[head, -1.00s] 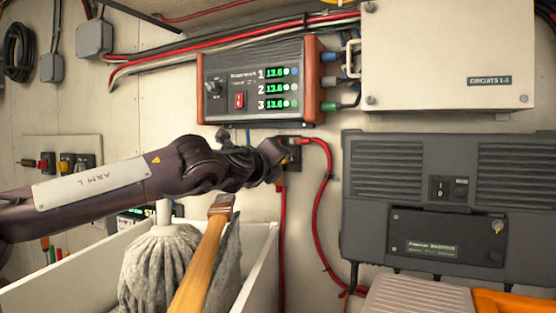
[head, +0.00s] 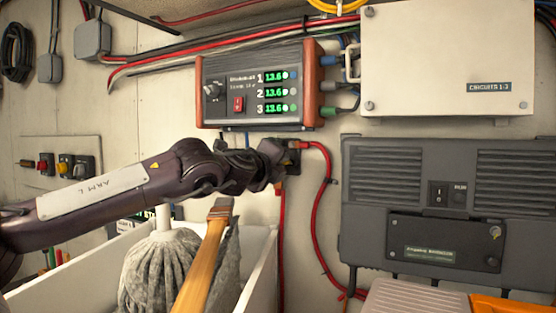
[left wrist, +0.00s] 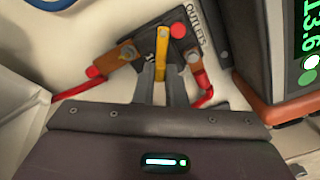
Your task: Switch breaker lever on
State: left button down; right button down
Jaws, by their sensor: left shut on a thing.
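The breaker is a small dark block (head: 293,158) on the wall, with red cables, just below the display box in the head view. In the left wrist view the breaker (left wrist: 178,32) is marked OUTLETS and has copper-coloured terminals with red caps. Its yellow lever (left wrist: 162,52) points down towards my gripper in that view. My left gripper (left wrist: 162,88) is shut on the lever, one grey finger on each side. In the head view the left gripper (head: 280,166) covers most of the breaker and hides the lever. My right gripper is not in view.
The display box (head: 258,85) hangs close above the breaker. A red cable (head: 318,220) loops down on its right, beside a dark grey unit (head: 440,205). A mop (head: 160,270) and a wooden handle (head: 200,265) stand in a white bin (head: 262,262) below my arm.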

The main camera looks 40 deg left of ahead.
pick_arm(q)
jog(key=n+p, duration=0.2)
jog(key=r+n+p, duration=0.1)
jog(key=n+p, duration=0.1)
jog(key=r+n+p, duration=0.1)
jog(key=n+p, duration=0.1)
jog(key=shift+w+d+n+p, duration=0.1)
jog(key=shift+d+n+p, duration=0.2)
jog(key=shift+d, duration=0.05)
dwell(0.4)
jog(key=c, duration=1.5)
grip_release()
jog(key=shift+a, duration=0.1)
